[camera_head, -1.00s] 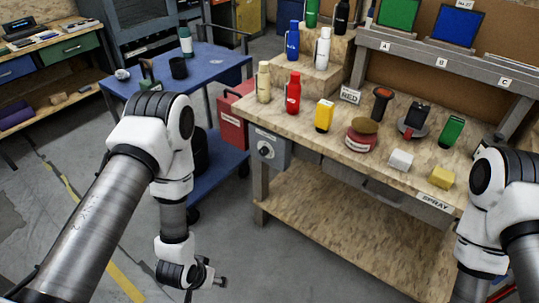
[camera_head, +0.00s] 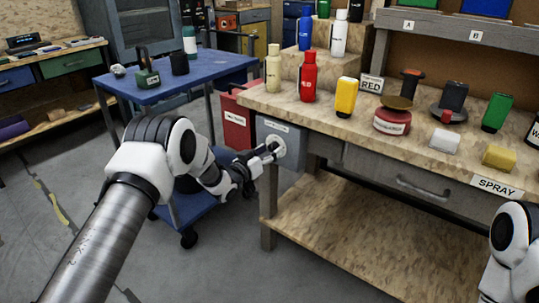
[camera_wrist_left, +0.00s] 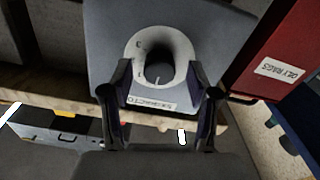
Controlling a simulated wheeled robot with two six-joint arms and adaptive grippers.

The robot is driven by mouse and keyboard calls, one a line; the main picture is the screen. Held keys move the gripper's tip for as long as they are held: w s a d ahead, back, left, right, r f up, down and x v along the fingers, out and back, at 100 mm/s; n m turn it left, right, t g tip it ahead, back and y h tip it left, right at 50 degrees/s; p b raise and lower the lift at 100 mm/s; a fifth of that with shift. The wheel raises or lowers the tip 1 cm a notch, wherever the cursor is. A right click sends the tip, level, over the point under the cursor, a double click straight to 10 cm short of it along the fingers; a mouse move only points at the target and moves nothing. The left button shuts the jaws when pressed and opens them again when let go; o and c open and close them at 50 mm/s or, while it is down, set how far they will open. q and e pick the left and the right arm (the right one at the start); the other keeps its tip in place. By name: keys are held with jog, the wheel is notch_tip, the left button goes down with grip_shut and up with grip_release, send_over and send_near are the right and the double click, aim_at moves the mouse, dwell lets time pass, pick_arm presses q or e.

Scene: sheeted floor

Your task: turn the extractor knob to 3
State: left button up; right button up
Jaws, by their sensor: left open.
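The extractor knob is a dark round knob (camera_wrist_left: 158,70) with a pale pointer line, in the middle of a white dial (camera_wrist_left: 138,45). The dial's marks are too small to read. The dial sits on a grey control box (camera_head: 283,130) at the left end of the workbench; the dial also shows there in the head view (camera_head: 279,146). My left gripper (camera_head: 268,152) is open in front of the dial, one finger on each side of the knob in the wrist view. I cannot tell whether the fingers touch it. My right gripper is out of frame; only part of that arm shows.
A red bin (camera_head: 237,124) labelled for oily rags stands just left of the box. A blue cart (camera_head: 205,68) stands behind my left arm. Bottles and cans, such as a red bottle (camera_head: 309,78), stand on the workbench (camera_head: 300,108) above. Its lower shelf (camera_head: 350,235) is clear.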

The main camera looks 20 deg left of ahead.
pick_arm(q)
jog(key=shift+w+d, duration=0.1)
jog(key=shift+w, duration=0.1)
grip_shut()
jog(key=shift+m, duration=0.3)
jog(key=m, duration=0.5)
jog(key=shift+b, duration=0.35)
jog(key=m+b, duration=0.1)
jog(key=m, duration=0.5)
jog(key=shift+f+m, duration=0.1)
jog(key=shift+m, duration=0.2)
jog(key=m+b, duration=0.1)
jog(key=m, duration=0.5)
jog(key=m+b, duration=0.2)
jog(key=m, duration=0.3)
jog(key=shift+m, duration=0.4)
